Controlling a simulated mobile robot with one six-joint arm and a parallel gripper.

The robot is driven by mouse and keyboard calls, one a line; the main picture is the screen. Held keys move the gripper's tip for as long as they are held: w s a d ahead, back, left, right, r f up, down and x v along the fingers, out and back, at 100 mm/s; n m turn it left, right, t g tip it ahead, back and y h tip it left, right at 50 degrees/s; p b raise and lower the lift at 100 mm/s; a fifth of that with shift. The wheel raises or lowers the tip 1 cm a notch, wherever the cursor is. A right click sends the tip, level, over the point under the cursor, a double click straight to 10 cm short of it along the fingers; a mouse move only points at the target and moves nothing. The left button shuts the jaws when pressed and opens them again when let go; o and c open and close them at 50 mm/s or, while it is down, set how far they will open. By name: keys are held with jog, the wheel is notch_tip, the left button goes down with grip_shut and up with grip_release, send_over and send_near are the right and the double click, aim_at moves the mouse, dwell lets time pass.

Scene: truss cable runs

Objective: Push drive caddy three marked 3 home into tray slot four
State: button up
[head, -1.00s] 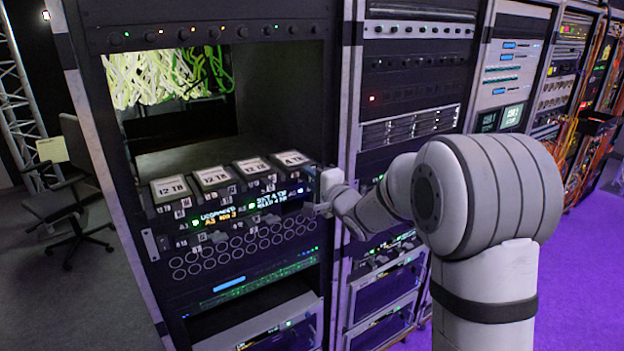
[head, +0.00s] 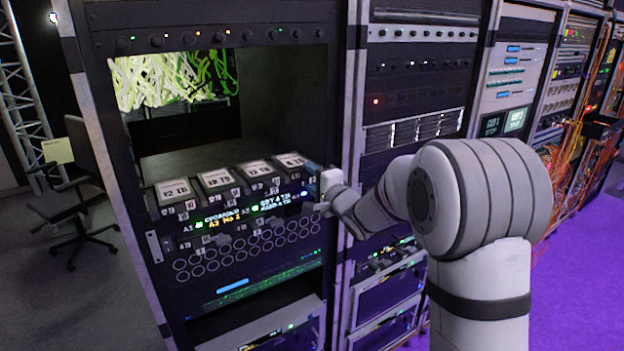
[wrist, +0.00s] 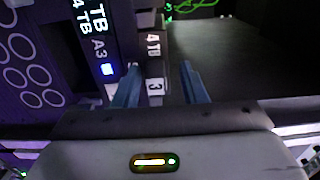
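The drive caddy marked 3 (wrist: 155,86) shows in the wrist view as a dark narrow block with a white "3" label and a "4 TB" label behind it. My gripper (wrist: 160,75) has its two blue fingers apart, one to each side of the caddy in the picture, with a gap visible on the right; contact cannot be told. In the head view the right-end caddy (head: 290,161), labelled 4 TB, sits in the tray (head: 153,246) beside several 12 TB caddies. My gripper (head: 326,186) is at the tray's right end, its fingertips mostly hidden. How deep the caddy sits is unclear.
The tray stands in an open rack bay with dark free space (head: 200,155) behind and above it. The rack's right upright (head: 345,110) is close to my gripper. A lit display (wrist: 95,45) lies left of the fingers. A chair (head: 75,190) stands at far left.

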jog(key=shift+o, duration=0.3)
jog(key=shift+f, duration=0.1)
jog(key=shift+s+d+b, duration=0.3)
jog(key=shift+s+d, duration=0.05)
jog(key=shift+s, duration=0.05)
jog(key=b+v, duration=0.1)
jog(key=v, duration=0.5)
jog(key=shift+s+d+b, duration=0.2)
jog(key=shift+s+b, duration=0.1)
jog(key=shift+b, duration=0.05)
